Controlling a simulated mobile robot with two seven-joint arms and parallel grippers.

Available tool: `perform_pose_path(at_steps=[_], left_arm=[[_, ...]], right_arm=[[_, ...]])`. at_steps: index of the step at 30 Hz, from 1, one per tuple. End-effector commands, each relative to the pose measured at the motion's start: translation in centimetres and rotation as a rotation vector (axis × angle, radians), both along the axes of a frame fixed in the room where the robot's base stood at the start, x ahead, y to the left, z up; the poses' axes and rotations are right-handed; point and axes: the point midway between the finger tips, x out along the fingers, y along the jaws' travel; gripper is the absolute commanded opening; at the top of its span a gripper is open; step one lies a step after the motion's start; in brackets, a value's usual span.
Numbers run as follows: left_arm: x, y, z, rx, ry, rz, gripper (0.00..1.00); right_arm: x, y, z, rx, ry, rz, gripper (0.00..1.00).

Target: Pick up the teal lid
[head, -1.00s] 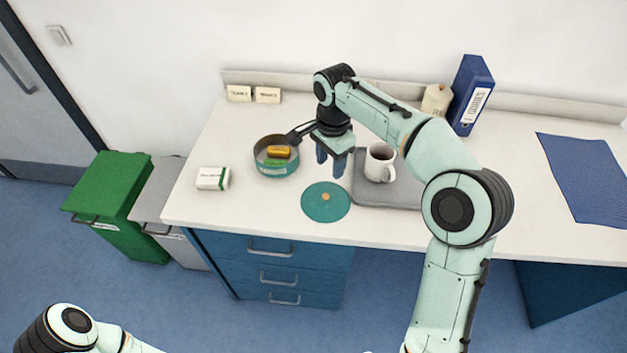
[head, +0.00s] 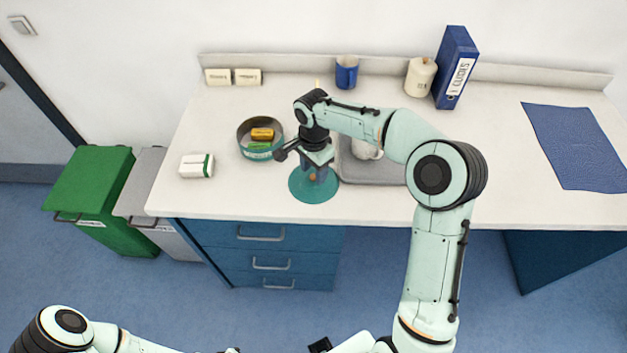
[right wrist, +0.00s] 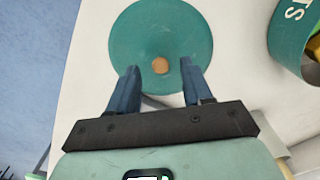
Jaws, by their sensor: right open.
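The teal lid (head: 303,192) is a flat round disc with a small orange-brown knob, lying on the worktop near its front edge. It fills the upper middle of the right wrist view (right wrist: 150,30). My right gripper (head: 314,177) points down over the lid, its blue fingers spread and empty. In the right wrist view the fingers (right wrist: 160,72) stand on either side of the knob (right wrist: 160,65), apart from it. Whether the fingertips touch the lid I cannot tell. Of my left arm, only links show at the bottom left; its gripper does not show.
A round teal tin (head: 260,155) with yellow and green items stands left of my gripper. A grey tray (head: 375,173) with a white mug (head: 366,150) is close on the right. A white-green box (head: 196,166) lies left. A blue mug (head: 347,73) stands behind.

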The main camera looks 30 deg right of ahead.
Motion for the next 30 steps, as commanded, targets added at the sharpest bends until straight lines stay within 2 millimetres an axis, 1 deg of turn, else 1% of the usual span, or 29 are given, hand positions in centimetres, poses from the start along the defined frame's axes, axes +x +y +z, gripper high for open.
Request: perform_pose_path(at_steps=[1,3,11,14,15,16,26,30], left_arm=[[-0.04,0.00,-0.06,0.000,0.000,0.000,0.38],[-0.05,0.00,-0.08,0.000,0.000,0.000,0.38],[-0.05,0.00,-0.07,0.000,0.000,0.000,0.38],[-0.05,0.00,-0.07,0.000,0.000,0.000,0.38],[-0.05,0.00,-0.07,0.000,0.000,0.000,0.38],[-0.05,0.00,-0.07,0.000,0.000,0.000,0.38],[-0.04,0.00,-0.06,0.000,0.000,0.000,0.38],[0.03,0.00,0.03,0.000,0.000,0.000,0.38]], right_arm=[[-0.02,-0.03,-0.73,0.001,0.002,0.000,0.50],[-0.02,0.01,-1.31,0.002,0.001,-0.001,0.50],[0.05,0.01,-1.53,0.000,-0.002,-0.001,0.50],[0.04,0.01,-1.52,0.000,-0.002,-0.001,0.20],[0.04,0.01,-1.51,0.000,-0.002,-0.001,0.07],[0.04,0.00,-1.51,0.000,-0.002,-0.001,0.00],[0.05,0.00,-1.38,0.000,-0.002,-0.001,0.00],[0.08,0.01,-0.64,0.000,-0.003,-0.001,0.00]])
